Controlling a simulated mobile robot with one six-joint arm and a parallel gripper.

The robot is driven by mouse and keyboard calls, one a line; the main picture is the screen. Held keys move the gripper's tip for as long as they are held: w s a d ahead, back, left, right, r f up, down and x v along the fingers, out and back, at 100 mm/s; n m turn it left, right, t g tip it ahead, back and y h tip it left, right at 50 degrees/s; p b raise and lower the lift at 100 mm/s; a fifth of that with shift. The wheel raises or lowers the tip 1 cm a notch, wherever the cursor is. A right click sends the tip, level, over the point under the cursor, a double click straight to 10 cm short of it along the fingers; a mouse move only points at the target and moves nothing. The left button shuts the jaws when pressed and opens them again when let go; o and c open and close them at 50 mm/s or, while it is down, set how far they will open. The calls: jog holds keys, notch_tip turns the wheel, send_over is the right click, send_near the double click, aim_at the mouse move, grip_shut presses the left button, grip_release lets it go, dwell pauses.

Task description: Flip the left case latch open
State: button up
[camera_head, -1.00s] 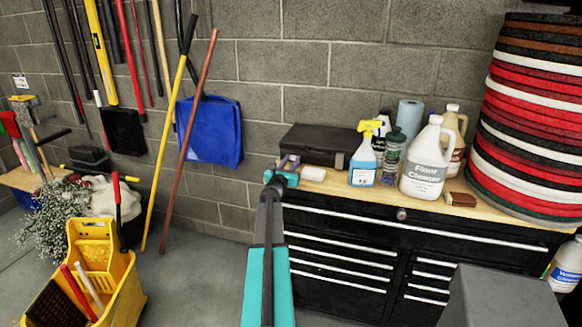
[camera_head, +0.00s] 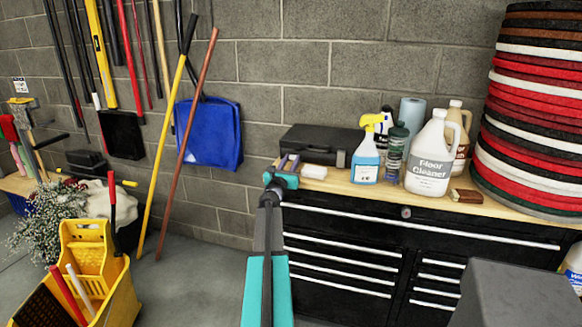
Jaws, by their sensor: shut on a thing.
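The black case (camera_head: 325,140) lies on the wooden top of the tool cabinet, against the block wall. My teal and dark gripper (camera_head: 290,163) reaches up from the bottom of the head view to the case's front left corner. Its fingers are shut at the place of the left latch, on the case's front. The latch itself is too small and too covered by the fingers to make out, so its angle cannot be told. The case lid looks down.
A white block (camera_head: 314,172) lies right of my gripper. A blue spray bottle (camera_head: 365,160), a floor cleaner jug (camera_head: 430,160) and a brown brush (camera_head: 466,195) stand farther right, beside stacked round pads (camera_head: 535,110). The yellow mop bucket (camera_head: 85,265) is at lower left.

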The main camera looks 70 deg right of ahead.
jog(key=shift+a+f+h+b, duration=0.2)
jog(key=shift+f+h+b, duration=0.35)
jog(key=shift+b, duration=2.8)
jog(key=o, duration=1.1)
jog(key=shift+r, duration=0.1)
jog(key=shift+c, duration=0.2)
jog(key=b+v, duration=0.1)
jog(key=v, duration=1.2)
jog(key=shift+s+a, duration=0.15)
jog(key=shift+a, duration=0.3)
